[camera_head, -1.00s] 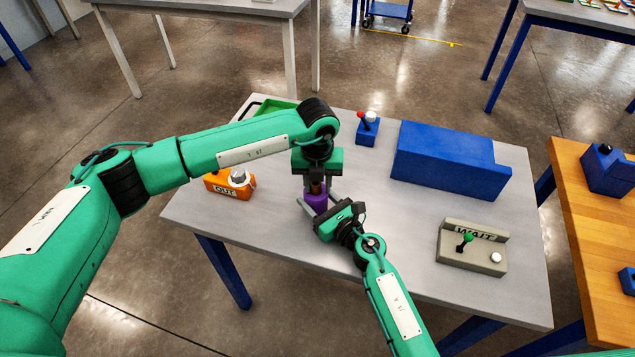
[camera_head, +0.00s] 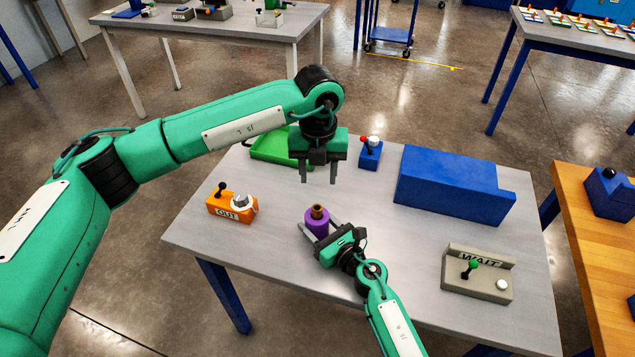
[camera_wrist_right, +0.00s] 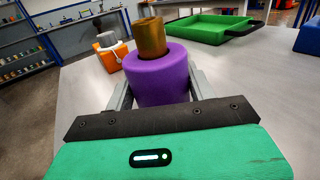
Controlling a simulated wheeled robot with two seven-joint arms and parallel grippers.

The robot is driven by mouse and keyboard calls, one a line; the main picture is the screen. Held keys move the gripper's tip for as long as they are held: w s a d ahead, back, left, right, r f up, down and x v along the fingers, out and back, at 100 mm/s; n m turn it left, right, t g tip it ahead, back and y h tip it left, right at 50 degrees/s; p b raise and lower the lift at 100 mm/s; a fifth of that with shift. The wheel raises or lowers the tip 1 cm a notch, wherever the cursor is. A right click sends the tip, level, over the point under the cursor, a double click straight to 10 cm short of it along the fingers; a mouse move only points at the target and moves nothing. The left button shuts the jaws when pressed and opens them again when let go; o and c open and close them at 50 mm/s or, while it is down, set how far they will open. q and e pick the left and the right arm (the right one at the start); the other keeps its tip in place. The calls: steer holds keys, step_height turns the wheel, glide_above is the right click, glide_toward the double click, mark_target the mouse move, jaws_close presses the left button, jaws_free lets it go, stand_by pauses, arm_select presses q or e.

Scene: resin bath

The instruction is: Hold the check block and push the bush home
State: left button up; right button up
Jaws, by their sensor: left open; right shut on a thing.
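The purple check block (camera_head: 316,224) stands on the grey table; it also shows large in the right wrist view (camera_wrist_right: 158,78). The brass bush (camera_head: 317,211) stands upright in its top, with a good part of it sticking out above the block in the right wrist view (camera_wrist_right: 151,38). My right gripper (camera_head: 319,226) is shut on the check block, one finger on either side. My left gripper (camera_head: 318,174) is open and empty, above and behind the block, fingers pointing down and apart from the bush.
An orange OUT box (camera_head: 232,208) stands left of the block. A green tray (camera_head: 275,150) and a small blue box with a red lever (camera_head: 370,154) are at the back. A large blue block (camera_head: 455,187) and a grey WAIT box (camera_head: 478,274) are on the right.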

steer(key=shift+d+f, duration=0.15)
steer(key=shift+f, duration=0.05)
steer(key=o, duration=0.9)
steer(key=shift+w, duration=0.1)
steer(key=shift+r, duration=0.1)
